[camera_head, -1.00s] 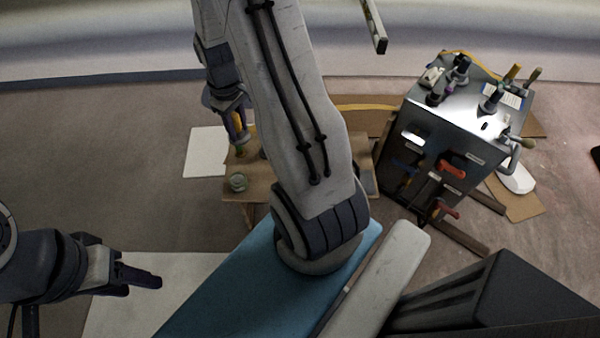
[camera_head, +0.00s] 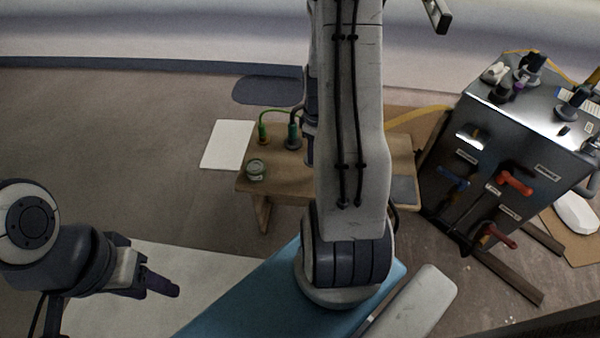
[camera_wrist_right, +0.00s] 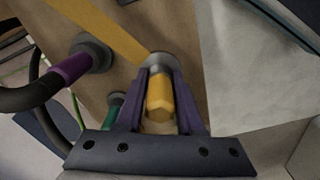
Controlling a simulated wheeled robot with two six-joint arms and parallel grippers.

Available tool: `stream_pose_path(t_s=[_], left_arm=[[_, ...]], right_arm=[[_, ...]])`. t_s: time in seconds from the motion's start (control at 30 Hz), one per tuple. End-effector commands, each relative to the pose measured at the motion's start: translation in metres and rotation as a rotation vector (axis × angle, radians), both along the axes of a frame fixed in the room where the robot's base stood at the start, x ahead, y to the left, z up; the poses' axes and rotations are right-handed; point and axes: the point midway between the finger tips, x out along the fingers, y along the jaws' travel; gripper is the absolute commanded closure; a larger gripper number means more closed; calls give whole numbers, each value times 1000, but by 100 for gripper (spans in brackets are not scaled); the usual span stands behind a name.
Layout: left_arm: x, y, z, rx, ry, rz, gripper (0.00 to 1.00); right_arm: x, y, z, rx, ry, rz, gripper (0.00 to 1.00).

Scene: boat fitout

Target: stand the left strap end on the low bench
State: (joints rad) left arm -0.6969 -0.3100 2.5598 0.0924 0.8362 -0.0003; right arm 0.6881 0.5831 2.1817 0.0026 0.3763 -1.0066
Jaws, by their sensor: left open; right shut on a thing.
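The low bench (camera_head: 285,183) is a small wooden bench left of the cabinet, partly hidden by my right arm. My right gripper (camera_wrist_right: 159,100) is shut on a yellow piece (camera_wrist_right: 159,98) with a grey collar, which looks like the strap end. A yellow strap (camera_wrist_right: 105,25) runs up to that collar; it also shows in the head view (camera_head: 415,116). My right gripper is mostly hidden behind my arm in the head view; I cannot tell whether the piece touches the bench. My left gripper (camera_head: 165,285) is open and empty, low at the left, away from the bench.
A metal cabinet (camera_head: 510,160) with coloured handles stands at right. A purple-sleeved cable end (camera_wrist_right: 75,68) is beside the held piece.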

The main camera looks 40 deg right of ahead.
Motion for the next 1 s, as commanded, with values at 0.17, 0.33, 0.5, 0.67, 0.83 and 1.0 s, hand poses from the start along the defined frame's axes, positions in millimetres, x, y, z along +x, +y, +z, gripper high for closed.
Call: stream_pose_path(t_s=[0.17, 0.33, 0.5, 0.67, 0.83, 1.0], left_arm=[[0, 0, -21, 0, 0, 0, 50], [0, 0, -27, 0, 0, 0, 50], [0, 0, -35, 0, 0, 0, 50], [0, 0, -52, 0, 0, 0, 50], [0, 0, -52, 0, 0, 0, 50], [0, 0, -52, 0, 0, 0, 50]], right_arm=[[21, 33, -28, 1, 1, 5, 100], [32, 47, -35, 0, 0, 0, 100], [33, 49, -48, 0, 0, -2, 100], [33, 49, -74, 1, 1, -2, 100], [33, 48, -75, -1, -1, -2, 100], [33, 48, -76, 0, 0, -3, 100]])
